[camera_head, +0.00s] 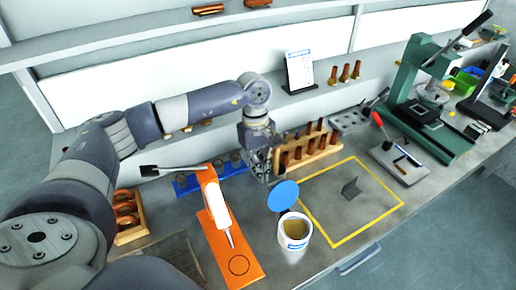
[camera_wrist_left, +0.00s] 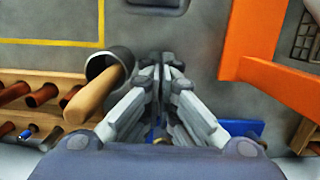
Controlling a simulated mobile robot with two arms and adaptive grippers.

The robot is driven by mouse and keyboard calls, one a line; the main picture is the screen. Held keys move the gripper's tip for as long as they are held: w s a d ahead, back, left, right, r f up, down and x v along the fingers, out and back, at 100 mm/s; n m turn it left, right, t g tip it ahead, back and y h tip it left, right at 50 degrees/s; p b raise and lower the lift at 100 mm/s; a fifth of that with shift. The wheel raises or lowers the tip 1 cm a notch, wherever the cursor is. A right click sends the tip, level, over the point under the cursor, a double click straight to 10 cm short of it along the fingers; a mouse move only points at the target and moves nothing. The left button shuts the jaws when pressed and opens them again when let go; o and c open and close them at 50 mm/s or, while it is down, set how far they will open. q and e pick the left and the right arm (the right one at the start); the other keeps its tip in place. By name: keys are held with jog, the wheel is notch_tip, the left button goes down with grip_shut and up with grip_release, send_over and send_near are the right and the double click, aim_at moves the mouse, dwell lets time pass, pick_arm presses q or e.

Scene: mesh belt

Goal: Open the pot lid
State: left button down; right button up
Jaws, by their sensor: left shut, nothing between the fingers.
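The white pot (camera_head: 294,240) stands on the grey bench in the head view, with yellowish-brown contents showing at its open top. Its round blue lid (camera_head: 283,195) stands raised at the far side of the rim, tilted up, clear of the opening. My left gripper (camera_head: 264,176) is just behind the lid, pointing down, apart from the lid as far as I can see. In the left wrist view my left gripper (camera_wrist_left: 165,62) has its fingers together and empty. My right gripper is not in view.
An orange stand (camera_head: 235,262) is left of the pot. A wooden rack (camera_head: 308,151) is behind, with a yellow-outlined square (camera_head: 340,241) to the right. A green press (camera_head: 402,85) stands farther right.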

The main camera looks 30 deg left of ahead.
aim_at(279, 192)
pick_arm(q)
jog(key=d+r, duration=0.1)
jog(key=s+d+r+p, duration=0.1)
jog(key=shift+d, duration=0.3)
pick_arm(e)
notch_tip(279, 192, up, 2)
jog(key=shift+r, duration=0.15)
pick_arm(q)
jog(key=shift+s+d+r+b, duration=0.25)
jog(key=shift+d+r+b, duration=0.15)
jog(key=shift+r+b, duration=0.15)
jog(key=shift+s+d+r+b, duration=0.25)
jog(key=shift+d+r+b, duration=0.15)
jog(key=shift+b, duration=0.2)
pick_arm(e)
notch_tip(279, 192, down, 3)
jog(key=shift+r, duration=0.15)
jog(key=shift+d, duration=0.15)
